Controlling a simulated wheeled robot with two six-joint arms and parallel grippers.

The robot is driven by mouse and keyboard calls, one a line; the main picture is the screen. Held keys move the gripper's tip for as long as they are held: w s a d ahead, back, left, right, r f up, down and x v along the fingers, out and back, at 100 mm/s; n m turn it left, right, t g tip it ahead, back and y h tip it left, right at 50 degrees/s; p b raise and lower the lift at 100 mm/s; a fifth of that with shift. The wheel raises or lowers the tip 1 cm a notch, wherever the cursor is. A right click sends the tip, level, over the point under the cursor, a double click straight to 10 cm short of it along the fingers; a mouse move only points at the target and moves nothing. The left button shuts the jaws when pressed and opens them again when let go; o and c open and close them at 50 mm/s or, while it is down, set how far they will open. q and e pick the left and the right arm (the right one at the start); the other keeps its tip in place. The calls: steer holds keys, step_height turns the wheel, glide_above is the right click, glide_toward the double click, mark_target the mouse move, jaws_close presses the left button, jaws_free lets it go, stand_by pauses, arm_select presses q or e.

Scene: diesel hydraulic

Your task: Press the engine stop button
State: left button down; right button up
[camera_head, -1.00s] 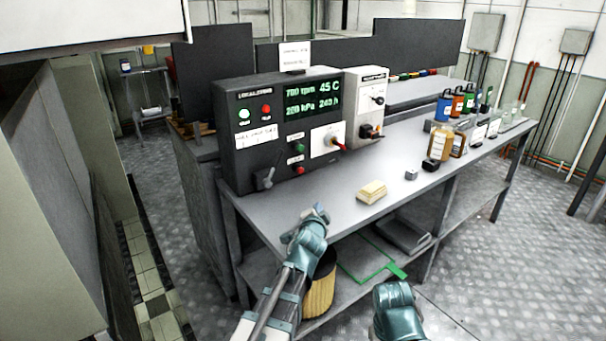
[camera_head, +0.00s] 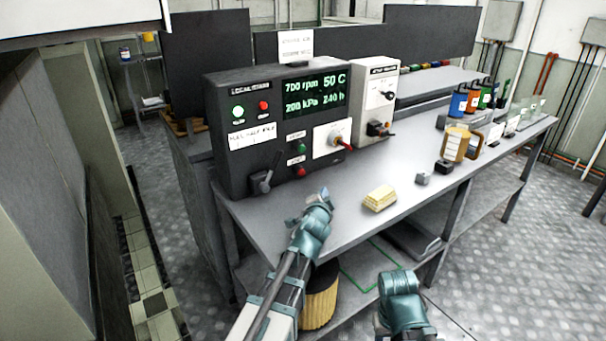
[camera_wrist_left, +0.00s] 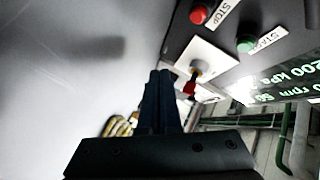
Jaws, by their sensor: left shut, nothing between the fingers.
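The engine stop button is the red button (camera_head: 301,171) low on the front of the dark control box (camera_head: 230,165). The green start button (camera_head: 301,147) sits just above it. In the left wrist view the red button (camera_wrist_left: 199,14) is by the STOP label and the green one (camera_wrist_left: 246,43) by the START label. My left gripper (camera_head: 324,194) is shut and empty, over the bench's front edge, in front of and below the red button and apart from it. Its closed fingers show in the left wrist view (camera_wrist_left: 159,78). My right gripper is not seen, only part of that arm.
A red-tipped switch (camera_head: 340,140) stands out right of the buttons. A lever (camera_head: 264,182) juts out at the box's lower left.

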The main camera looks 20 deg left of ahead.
arm_select(q)
steer(key=shift+w+a, duration=0.9)
steer(key=shift+a, duration=0.2)
steer(key=shift+w+a, duration=0.85)
steer(key=shift+a, duration=0.3)
steer(key=shift+w+a, duration=0.9)
steer(key=shift+a, duration=0.2)
steer(key=shift+w+a, duration=0.1)
steer(key=shift+w+a, duration=0.15)
steer(key=shift+a, duration=0.1)
steer(key=shift+w+a, duration=0.35)
steer(key=shift+a, duration=0.1)
stand_by(0.4)
stand_by(0.4)
steer(key=shift+s+d, duration=0.6)
steer(key=shift+d, duration=0.2)
steer(key=shift+s+d, duration=0.8)
steer(key=shift+d, duration=0.2)
steer(key=shift+s+d, duration=0.75)
steer(key=shift+d, duration=0.2)
